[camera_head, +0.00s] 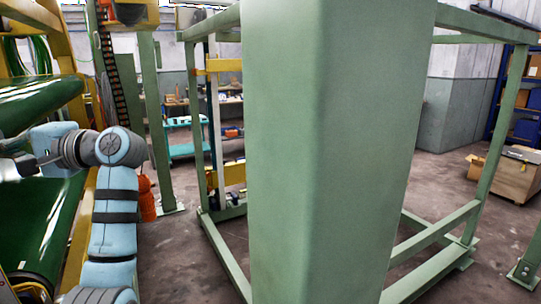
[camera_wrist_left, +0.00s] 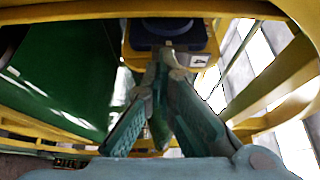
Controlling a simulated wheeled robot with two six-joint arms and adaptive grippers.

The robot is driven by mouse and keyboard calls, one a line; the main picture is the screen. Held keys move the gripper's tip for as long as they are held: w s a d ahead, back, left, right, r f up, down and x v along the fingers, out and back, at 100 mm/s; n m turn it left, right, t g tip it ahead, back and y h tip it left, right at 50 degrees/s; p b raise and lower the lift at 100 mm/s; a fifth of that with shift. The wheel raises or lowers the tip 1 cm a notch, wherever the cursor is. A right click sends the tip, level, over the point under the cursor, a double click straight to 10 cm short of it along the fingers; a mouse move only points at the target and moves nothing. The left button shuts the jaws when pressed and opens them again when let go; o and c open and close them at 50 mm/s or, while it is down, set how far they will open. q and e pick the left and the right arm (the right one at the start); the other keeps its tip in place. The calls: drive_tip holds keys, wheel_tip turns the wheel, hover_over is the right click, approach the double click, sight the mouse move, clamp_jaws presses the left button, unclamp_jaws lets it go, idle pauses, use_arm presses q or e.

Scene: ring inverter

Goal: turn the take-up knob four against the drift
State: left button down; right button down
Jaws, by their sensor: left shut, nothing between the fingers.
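In the left wrist view a dark blue round knob (camera_wrist_left: 160,27) sits on a yellow mount at the top centre. A small white label (camera_wrist_left: 198,61) with a dark mark is beside it, too small to read surely. My left gripper (camera_wrist_left: 168,52) is shut, its fingertips together just in front of the knob's lower edge. I cannot tell whether they touch it. In the head view my left arm reaches to the left edge, by the green belt, and the knob cannot be made out there. My right gripper is not in view.
A wide green post (camera_head: 330,150) blocks the middle of the head view. Green belts (camera_head: 40,225) on a yellow frame (camera_head: 75,240) run along the left. In the wrist view yellow bars (camera_wrist_left: 275,75) flank the gripper. A wooden crate (camera_head: 510,177) stands at far right.

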use_arm(q)
drive_tip(key=d, duration=0.1)
drive_tip(key=w+d+p, duration=0.1)
drive_tip(key=d, duration=0.1)
drive_tip(key=w+d+p, duration=0.1)
drive_tip(key=d, duration=0.1)
drive_tip(key=shift+w+d+f, duration=0.15)
drive_tip(key=shift+w+f, duration=0.05)
drive_tip(key=s+a+r, duration=0.1)
drive_tip(key=a+r+p, duration=0.1)
drive_tip(key=a, duration=0.1)
drive_tip(key=s+a, duration=0.1)
drive_tip(key=a, duration=0.1)
drive_tip(key=shift+s+r+p, duration=0.3)
drive_tip(key=shift+r+p, duration=0.05)
drive_tip(key=shift+r, duration=0.05)
drive_tip(key=shift+s+a+r, duration=0.15)
drive_tip(key=shift+a+r, duration=0.05)
